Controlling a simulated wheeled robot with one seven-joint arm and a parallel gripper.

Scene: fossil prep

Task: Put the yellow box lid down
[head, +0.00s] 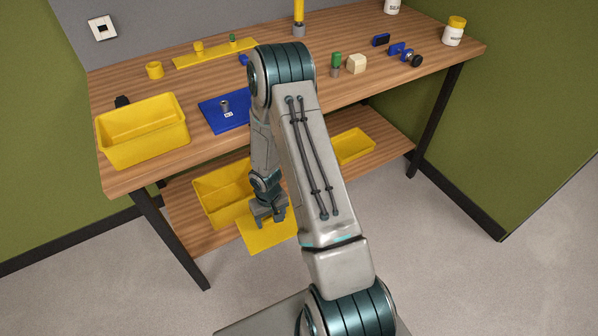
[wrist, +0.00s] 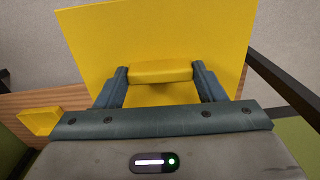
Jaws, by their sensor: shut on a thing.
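The yellow box lid is a flat yellow plate (head: 266,237) with a raised bar grip (wrist: 160,72). My gripper (head: 270,217) is shut on that bar, one finger on each side of it in the wrist view. The lid hangs low, by the front edge of the lower shelf, and fills much of the upper wrist view. In the head view my gripper and arm hide part of it. I cannot tell whether it touches anything below. An open yellow box (head: 222,196) stands on the lower shelf just behind the lid.
The lower shelf (head: 190,236) also holds a yellow tray (head: 354,146) at right. The tabletop (head: 290,125) above carries a yellow bin (head: 145,140), a blue mat (head: 212,122) and small parts. Table legs (head: 170,240) flank the shelf. Grey floor (head: 430,240) is clear at right.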

